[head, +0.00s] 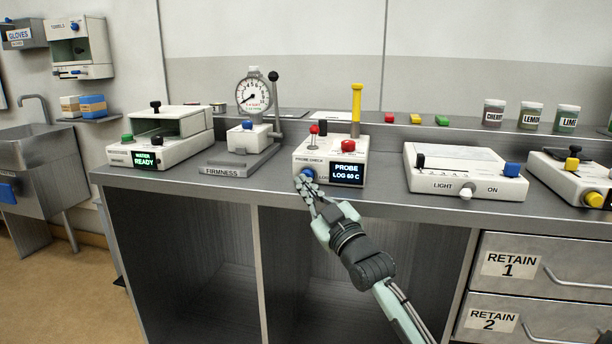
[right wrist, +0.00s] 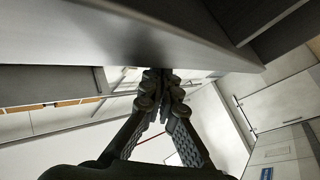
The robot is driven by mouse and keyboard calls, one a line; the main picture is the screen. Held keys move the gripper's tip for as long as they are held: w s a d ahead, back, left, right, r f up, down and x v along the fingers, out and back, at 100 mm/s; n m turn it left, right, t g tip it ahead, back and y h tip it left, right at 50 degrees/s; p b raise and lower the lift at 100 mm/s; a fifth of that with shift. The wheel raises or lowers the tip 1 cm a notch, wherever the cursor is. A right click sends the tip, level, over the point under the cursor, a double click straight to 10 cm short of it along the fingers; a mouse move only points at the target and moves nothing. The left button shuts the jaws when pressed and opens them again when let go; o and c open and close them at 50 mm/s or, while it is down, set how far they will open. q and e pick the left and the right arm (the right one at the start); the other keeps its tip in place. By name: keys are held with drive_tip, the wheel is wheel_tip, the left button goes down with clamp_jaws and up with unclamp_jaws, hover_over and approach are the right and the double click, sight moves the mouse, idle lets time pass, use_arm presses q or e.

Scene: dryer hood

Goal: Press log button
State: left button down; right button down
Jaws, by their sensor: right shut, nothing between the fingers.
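The white probe check box (head: 318,149) stands on the counter. Its dark screen (head: 346,173) reads "PROBE LOG 60 C". A blue button (head: 307,174) sits at the lower left of its front face; part of a "LOG" label may show beside it, mostly hidden. My right gripper (head: 303,184) is shut and empty. Its fingertips are at the blue button's lower edge and cover part of it; I cannot tell whether they touch it. The right wrist view shows the closed fingers (right wrist: 158,82) close to the counter's edge. My left gripper is not in view.
A yellow-handled probe (head: 356,105) stands upright behind the box, with a red knob on top of the box. The firmness gauge stand (head: 240,155) is to the left, and the light box (head: 463,172) to the right.

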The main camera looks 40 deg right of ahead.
drive_tip(key=shift+a, duration=0.1)
drive_tip(key=shift+s+a+p, duration=0.75)
drive_tip(key=shift+s+a, duration=0.95)
drive_tip(key=shift+a, duration=0.2)
